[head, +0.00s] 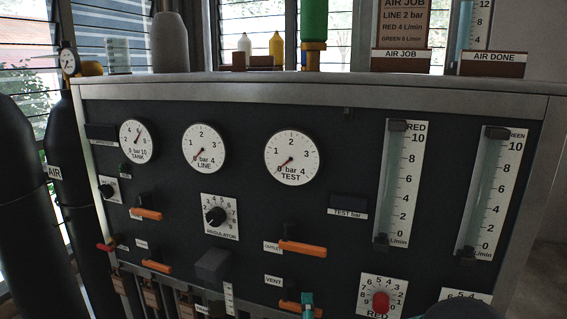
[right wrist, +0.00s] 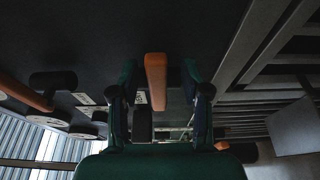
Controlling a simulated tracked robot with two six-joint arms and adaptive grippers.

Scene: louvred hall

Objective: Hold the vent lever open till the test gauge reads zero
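The vent lever (head: 288,306) is an orange bar below the VENT label at the bottom of the dark panel. In the right wrist view the orange lever (right wrist: 156,88) lies between the two fingers of my right gripper (right wrist: 160,82), with a gap on each side. In the head view only a teal part of the right gripper (head: 307,302) shows, at the lever's right end. The test gauge (head: 291,158) is a white dial; its needle points down-left, at about the 0 mark. The small TEST bar display (head: 349,202) looks dark. My left gripper is out of view.
The orange outlet lever (head: 305,249) is just above the vent lever. The red knob (head: 381,302) is to the right. The line gauge (head: 203,148) also points near 0; the tank gauge (head: 139,142) points upward. Two flow tubes (head: 398,185) stand at right.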

